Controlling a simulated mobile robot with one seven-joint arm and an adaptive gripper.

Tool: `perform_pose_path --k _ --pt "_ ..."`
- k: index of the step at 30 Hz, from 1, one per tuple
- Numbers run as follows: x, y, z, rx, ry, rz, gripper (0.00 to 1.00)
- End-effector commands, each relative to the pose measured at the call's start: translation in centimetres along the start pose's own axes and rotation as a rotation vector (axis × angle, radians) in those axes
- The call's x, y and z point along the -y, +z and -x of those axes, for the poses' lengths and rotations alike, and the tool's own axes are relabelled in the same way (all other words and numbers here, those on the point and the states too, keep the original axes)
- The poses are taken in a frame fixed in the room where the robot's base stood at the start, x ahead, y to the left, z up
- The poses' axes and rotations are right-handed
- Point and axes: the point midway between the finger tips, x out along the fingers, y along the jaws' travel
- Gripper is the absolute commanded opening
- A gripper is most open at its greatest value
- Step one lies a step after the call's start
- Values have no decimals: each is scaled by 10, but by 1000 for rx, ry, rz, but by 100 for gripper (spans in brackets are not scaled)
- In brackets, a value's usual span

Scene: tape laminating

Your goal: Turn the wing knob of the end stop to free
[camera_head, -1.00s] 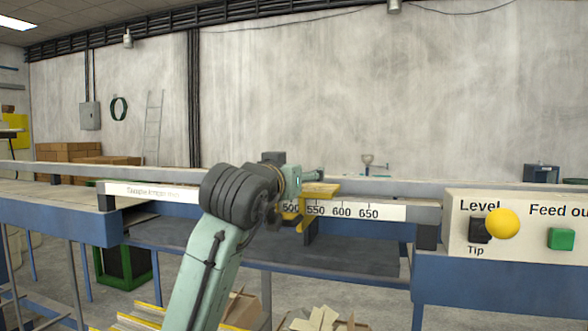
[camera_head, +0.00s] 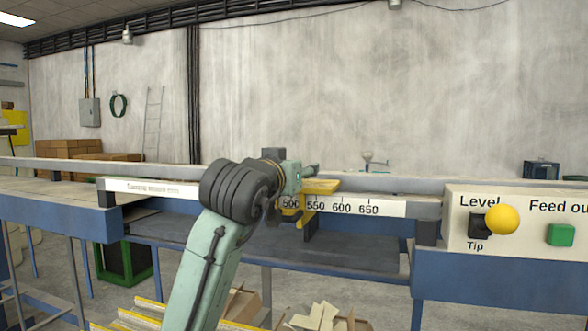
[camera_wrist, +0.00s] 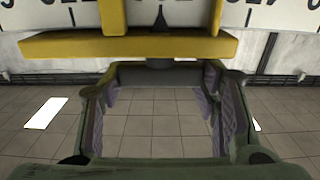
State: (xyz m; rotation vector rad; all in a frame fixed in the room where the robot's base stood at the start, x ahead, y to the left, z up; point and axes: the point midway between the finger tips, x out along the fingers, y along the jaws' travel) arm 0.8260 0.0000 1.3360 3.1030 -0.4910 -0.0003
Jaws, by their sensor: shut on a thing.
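The yellow end stop (camera_head: 322,187) sits on the white scale rail, near the marks 500 and 550. In the wrist view its yellow bar (camera_wrist: 130,45) crosses the top, with a black pointer (camera_wrist: 160,22) against the scale. A dark bar, which looks like the wing knob (camera_wrist: 160,76), lies just below the yellow bar. My gripper (camera_wrist: 160,84) has one finger at each end of this bar and is shut on it. In the head view my wrist hides most of the gripper and the knob, so the knob's angle cannot be read there.
The scale rail (camera_head: 385,208) runs on to the right. A panel (camera_head: 462,230) with a yellow knob (camera_head: 502,222) and a green button (camera_head: 561,235) stands at the right. A blue-framed table (camera_head: 60,210) is at the left. Open cartons (camera_head: 320,318) lie on the floor below.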

Motion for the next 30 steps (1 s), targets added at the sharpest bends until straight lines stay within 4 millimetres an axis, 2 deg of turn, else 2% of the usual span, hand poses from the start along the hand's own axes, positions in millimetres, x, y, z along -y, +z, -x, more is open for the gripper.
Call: perform_pose_path --k 11,30 --pt "-2 1 0 -2 -104 -3 28" --pt "-4 1 -1 1 -675 0 28"
